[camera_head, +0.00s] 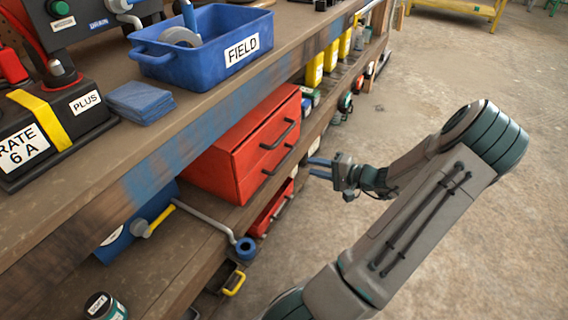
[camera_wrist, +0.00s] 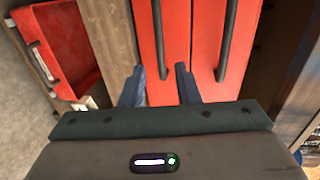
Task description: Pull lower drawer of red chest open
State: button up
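The red chest (camera_head: 212,167) stands on the shelf under the bench top, with two drawer fronts, each with a dark bar handle. Both drawers look shut. The lower drawer's handle (camera_head: 277,161) is below the upper handle (camera_head: 278,134). In the wrist view the chest is turned sideways, with the lower handle (camera_wrist: 158,38) left of the upper handle (camera_wrist: 229,40). My gripper (camera_head: 318,168) is open and empty, a short way out from the lower drawer. In the wrist view its blue fingers (camera_wrist: 160,86) appear on either side of the lower handle, which shows no contact.
A red box (camera_head: 270,208) sits on a lower level beneath the chest; it also shows in the wrist view (camera_wrist: 62,45). Yellow containers (camera_head: 314,70) stand beyond the chest. The floor (camera_head: 420,75) at right is clear.

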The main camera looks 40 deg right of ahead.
aim_at(285, 159)
jog(key=shift+b+x, duration=1.65)
jog(key=shift+x, duration=4)
jog(key=shift+s, duration=0.1)
grip_shut()
